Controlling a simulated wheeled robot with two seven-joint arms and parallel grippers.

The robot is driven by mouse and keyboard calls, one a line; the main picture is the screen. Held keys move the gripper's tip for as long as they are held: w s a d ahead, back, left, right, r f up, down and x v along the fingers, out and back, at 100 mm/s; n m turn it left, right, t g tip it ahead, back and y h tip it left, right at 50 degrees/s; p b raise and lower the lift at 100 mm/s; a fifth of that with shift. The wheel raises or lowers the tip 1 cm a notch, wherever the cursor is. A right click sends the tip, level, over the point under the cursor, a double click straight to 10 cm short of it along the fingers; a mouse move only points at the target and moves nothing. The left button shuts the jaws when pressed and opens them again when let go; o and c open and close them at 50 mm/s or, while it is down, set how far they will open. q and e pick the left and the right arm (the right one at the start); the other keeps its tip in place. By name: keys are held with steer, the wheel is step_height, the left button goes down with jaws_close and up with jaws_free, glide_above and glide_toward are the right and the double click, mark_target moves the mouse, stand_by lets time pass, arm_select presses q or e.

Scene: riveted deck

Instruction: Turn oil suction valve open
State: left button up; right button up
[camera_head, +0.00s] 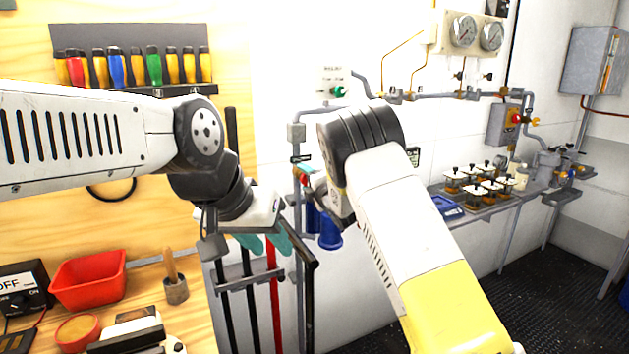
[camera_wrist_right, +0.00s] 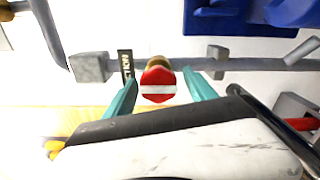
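A red round valve knob (camera_wrist_right: 158,86) with a white bar across it is in the middle of the right wrist view. It sits on a grey pipe beside a small black label (camera_wrist_right: 126,66). My right gripper (camera_wrist_right: 167,92) is open, with one teal finger on each side of the knob; gaps show between fingers and knob. In the head view the knob is largely hidden by my right wrist; a bit of red (camera_head: 303,179) shows there on the vertical pipe. My left gripper (camera_head: 266,244) is open and empty, with teal fingers pointing down, in front of the rack of rods.
Rods hang on a wall rack (camera_head: 255,275) below my left gripper. A blue funnel-like object (camera_head: 329,236) is beside my right wrist. A red bin (camera_head: 88,279) stands on the wooden bench at left. Sample jars (camera_head: 480,181) stand on the right shelf.

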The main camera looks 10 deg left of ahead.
steer(key=v, duration=0.7)
steer(key=shift+s+d, duration=0.25)
steer(key=shift+s, duration=0.1)
